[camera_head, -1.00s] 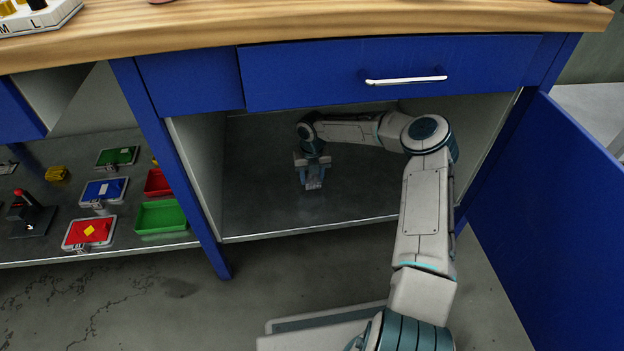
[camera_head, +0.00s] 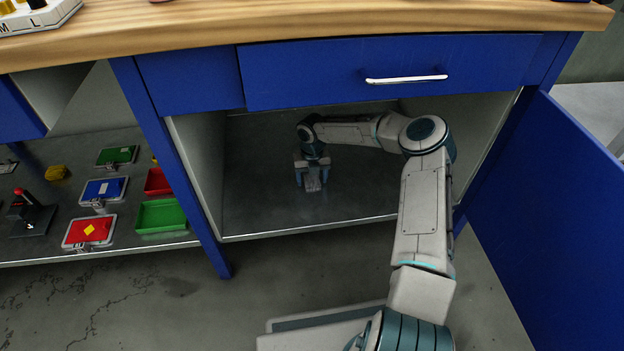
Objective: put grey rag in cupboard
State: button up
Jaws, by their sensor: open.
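The cupboard (camera_head: 270,215) stands open under the workbench, its blue door (camera_head: 550,220) swung out to the right. My arm reaches in through the opening. My gripper (camera_head: 311,185) points down, low over the cupboard's dark floor, with its fingers apart. A small grey patch, which looks like the grey rag (camera_head: 313,185), shows between the fingertips, at or close to the floor. Its outline is partly hidden by the gripper, and I cannot tell whether the fingers touch it.
A blue drawer (camera_head: 390,72) with a white handle is shut above the opening. The cupboard's left wall (camera_head: 200,165) and my forearm bound the room around the gripper. A lower shelf at left holds a green tray (camera_head: 161,216), a red tray (camera_head: 157,182) and several small boxes.

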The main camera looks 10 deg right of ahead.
aim_at(312, 179)
notch_tip(312, 179, up, 7)
jog(key=shift+r, duration=0.1)
